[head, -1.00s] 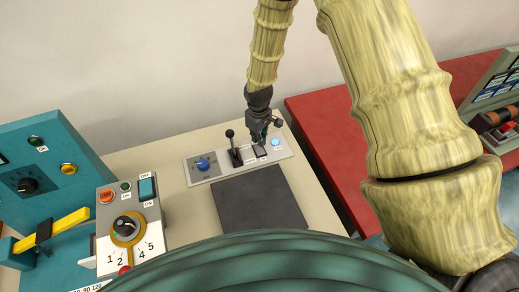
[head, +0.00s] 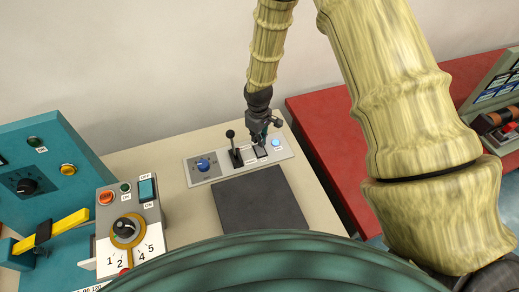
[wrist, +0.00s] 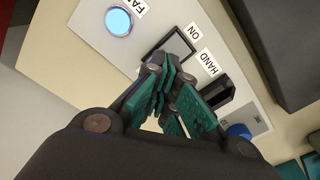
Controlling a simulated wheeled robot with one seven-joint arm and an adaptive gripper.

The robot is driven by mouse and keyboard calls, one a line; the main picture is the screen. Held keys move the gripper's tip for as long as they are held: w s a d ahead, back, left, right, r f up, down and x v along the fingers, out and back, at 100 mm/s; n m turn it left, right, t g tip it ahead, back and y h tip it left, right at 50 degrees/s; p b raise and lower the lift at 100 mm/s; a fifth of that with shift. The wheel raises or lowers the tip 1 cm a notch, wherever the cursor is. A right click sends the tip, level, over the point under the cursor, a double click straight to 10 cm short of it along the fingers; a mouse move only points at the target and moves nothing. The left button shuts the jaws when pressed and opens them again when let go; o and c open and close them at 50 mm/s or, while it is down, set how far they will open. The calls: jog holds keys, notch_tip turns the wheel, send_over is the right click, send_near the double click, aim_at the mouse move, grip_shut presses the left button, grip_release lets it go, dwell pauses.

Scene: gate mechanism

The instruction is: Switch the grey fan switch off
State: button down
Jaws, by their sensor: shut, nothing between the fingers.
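The grey fan switch (wrist: 172,46) is a rocker in a dark frame, with an ON label beside it in the wrist view. It also shows in the head view (head: 261,152), partly behind my gripper. A round pale blue lamp (wrist: 118,21) with a partly cut-off FAN label sits beside it. My gripper (wrist: 165,70) is shut and empty, with its teal-padded fingertips over the edge of the switch. I cannot tell whether they touch it. In the head view my gripper (head: 259,138) is right above the switch.
A black lever (head: 236,155) and a blue knob (head: 203,164) share the panel, left of the switch. A dark square plate (head: 262,197) lies in front. A grey box with dial (head: 127,229) and a teal panel (head: 50,150) stand left. A red table (head: 325,135) is right.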

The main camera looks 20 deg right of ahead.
jog(key=shift+f+b, duration=0.65)
jog(key=shift+f, duration=0.55)
dwell(1.0)
jog(key=shift+r, duration=0.15)
jog(key=shift+r+p, duration=2.2)
jog(key=shift+r, duration=1.15)
